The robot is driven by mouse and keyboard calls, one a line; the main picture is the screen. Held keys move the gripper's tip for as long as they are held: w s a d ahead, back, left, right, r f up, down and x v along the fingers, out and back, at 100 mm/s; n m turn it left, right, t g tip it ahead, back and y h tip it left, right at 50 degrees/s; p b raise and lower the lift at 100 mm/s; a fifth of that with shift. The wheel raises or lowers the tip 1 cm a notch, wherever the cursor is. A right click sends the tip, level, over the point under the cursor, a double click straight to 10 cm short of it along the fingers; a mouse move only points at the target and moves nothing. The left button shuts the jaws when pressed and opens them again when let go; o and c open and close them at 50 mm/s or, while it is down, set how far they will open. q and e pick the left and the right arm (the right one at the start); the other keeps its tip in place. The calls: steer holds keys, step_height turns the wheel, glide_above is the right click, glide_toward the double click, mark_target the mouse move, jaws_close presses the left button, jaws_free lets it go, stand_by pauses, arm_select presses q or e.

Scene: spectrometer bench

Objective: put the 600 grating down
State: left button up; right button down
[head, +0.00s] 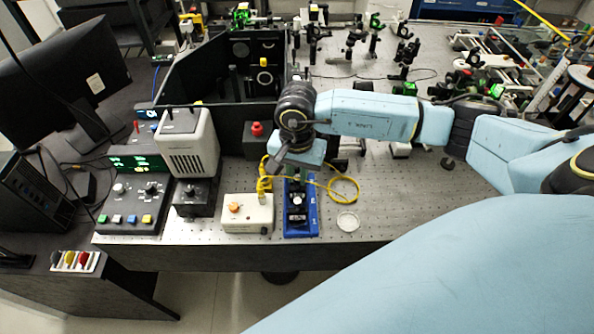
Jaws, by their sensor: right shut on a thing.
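My right gripper (298,181) reaches in from the right and points down over the back part of a blue tray (303,233) near the bench's front edge. It is shut on a small dark piece, which I take for the 600 grating; the wrist and fingers mostly hide it, and no label is readable. I cannot tell whether the piece touches the tray. Another dark mounted piece (296,217) sits in the front part of the tray. My left gripper is not in view.
A white box (247,213) with an orange knob stands left of the tray, with a yellow cable looping behind. A small clear dish (348,221) lies to the right. A black enclosure (200,75) stands behind left. Bench right of the dish is clear.

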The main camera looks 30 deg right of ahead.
steer(key=shift+w+f, duration=0.1)
steer(key=shift+f, duration=0.05)
steer(key=c, duration=1.8)
jaws_free()
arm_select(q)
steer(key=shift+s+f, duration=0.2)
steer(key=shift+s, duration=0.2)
arm_select(e)
steer(key=o, duration=0.4)
steer(key=shift+o, duration=0.2)
